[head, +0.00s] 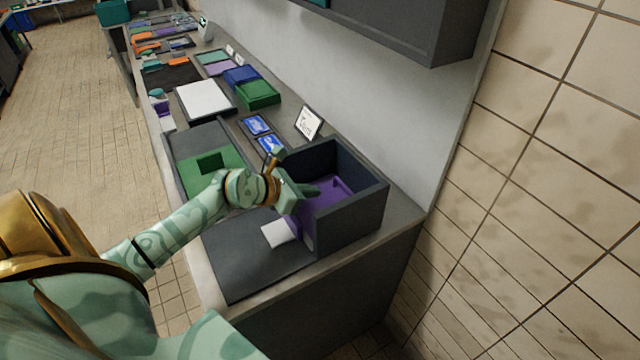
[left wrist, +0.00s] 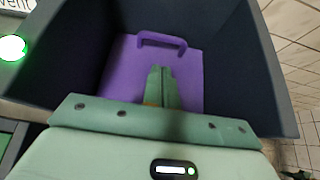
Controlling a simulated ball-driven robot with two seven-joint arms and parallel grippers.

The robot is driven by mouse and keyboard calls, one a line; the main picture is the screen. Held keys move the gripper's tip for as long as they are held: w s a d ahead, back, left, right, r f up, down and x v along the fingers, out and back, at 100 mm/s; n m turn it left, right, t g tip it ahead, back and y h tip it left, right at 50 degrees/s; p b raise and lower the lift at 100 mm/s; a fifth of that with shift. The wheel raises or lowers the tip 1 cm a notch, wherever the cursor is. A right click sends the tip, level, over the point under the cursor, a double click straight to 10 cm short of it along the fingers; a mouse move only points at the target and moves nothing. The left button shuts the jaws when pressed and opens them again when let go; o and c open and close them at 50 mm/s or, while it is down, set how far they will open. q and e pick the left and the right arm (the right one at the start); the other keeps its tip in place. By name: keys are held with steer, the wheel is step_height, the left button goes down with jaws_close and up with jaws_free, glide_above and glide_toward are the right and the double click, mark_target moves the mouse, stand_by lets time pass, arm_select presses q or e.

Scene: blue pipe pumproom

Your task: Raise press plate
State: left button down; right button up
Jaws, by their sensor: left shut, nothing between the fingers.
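The purple press plate (head: 337,189) lies inside a dark open-topped box (head: 362,207) at the near end of the counter. In the left wrist view the plate (left wrist: 121,75) has a raised purple handle (left wrist: 162,40) near its far edge. My left gripper (head: 312,190) reaches over the box's left side, above the plate. Its fingers (left wrist: 162,85) are closed together, empty, and point toward the handle with a gap short of it. I cannot tell how far above the plate they are. My right gripper is in neither view.
A white block (head: 278,234) sits on a dark mat (head: 250,265) left of the box. A green panel with a square hole (head: 195,180), blue cards (head: 257,125), a small sign (head: 309,122) and trays (head: 258,94) stand farther along. A dark cabinet (head: 400,30) hangs above.

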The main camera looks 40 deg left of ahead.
mark_target(335, 199)
arm_select(q)
steer(key=b+x, duration=0.1)
steer(key=x, duration=0.6)
steer(key=shift+w+d+f+b, duration=0.1)
steer(key=shift+f+b, duration=0.05)
steer(key=shift+b, duration=0.25)
steer(key=shift+w+d+f, duration=0.25)
steer(key=shift+w, duration=0.3)
step_height(335, 199, up, 8)
steer(key=p, duration=0.7)
steer(key=shift+f, duration=0.3)
steer(key=shift+a, duration=0.1)
